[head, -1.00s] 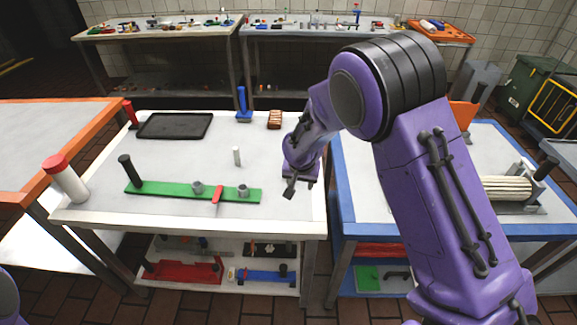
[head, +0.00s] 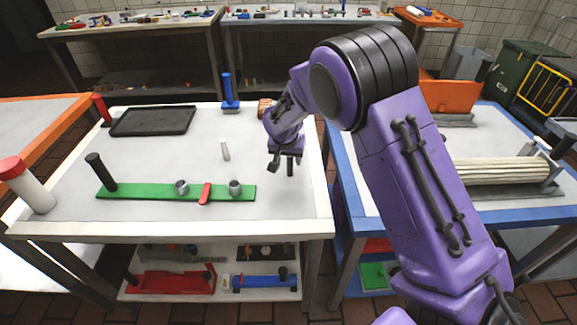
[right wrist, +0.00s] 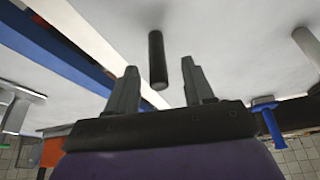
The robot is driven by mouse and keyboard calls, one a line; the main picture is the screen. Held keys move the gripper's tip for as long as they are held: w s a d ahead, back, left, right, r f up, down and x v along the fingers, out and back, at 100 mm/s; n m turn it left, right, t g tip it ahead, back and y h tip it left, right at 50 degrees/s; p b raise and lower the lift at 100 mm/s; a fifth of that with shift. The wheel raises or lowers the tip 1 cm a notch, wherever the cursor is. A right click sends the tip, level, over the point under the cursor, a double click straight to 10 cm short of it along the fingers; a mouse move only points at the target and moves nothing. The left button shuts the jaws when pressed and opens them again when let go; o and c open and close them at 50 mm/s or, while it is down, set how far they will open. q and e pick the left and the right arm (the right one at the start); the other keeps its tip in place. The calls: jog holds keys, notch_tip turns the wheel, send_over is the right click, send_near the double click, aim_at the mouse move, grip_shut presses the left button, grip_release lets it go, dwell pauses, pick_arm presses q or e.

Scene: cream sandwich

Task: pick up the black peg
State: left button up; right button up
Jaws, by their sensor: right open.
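The black peg (right wrist: 156,58) stands upright on the white table, near its right edge. In the right wrist view it lies just ahead of the fingertips, between their lines, with its free end toward my right gripper (right wrist: 160,68). That gripper's fingers are spread, with nothing between them that I can see. In the head view, my right gripper (head: 284,163) is above the right part of the white table, and a dark upright piece beside its fingers looks like the peg (head: 290,167). My left gripper is out of view.
A white peg (head: 225,150) stands left of the gripper. A green board (head: 140,191) with a black handle and grey cups lies in front. A black tray (head: 152,121) and blue tool (head: 228,101) are behind. A gap separates the blue-edged table (head: 352,190).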

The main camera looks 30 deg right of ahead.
aim_at(290, 163)
jog(key=p+x, duration=0.1)
jog(key=x, duration=0.4)
jog(key=shift+s+d+f, duration=0.1)
jog(key=shift+d+f, duration=0.05)
jog(key=shift+f, duration=0.15)
jog(key=shift+r, duration=0.1)
jog(key=shift+c, duration=0.6)
grip_shut()
jog(key=shift+r, duration=0.45)
jog(key=r, duration=0.1)
jog(key=s+r+b, duration=0.1)
jog(key=r, duration=0.1)
jog(key=shift+r, duration=0.25)
jog(key=s+r, duration=0.4)
jog(key=s, duration=0.2)
jog(key=s+a+r+b, duration=0.1)
jog(key=s+r, duration=0.3)
jog(key=s, duration=0.3)
jog(key=shift+a+r, duration=0.3)
jog(key=shift+a, duration=0.05)
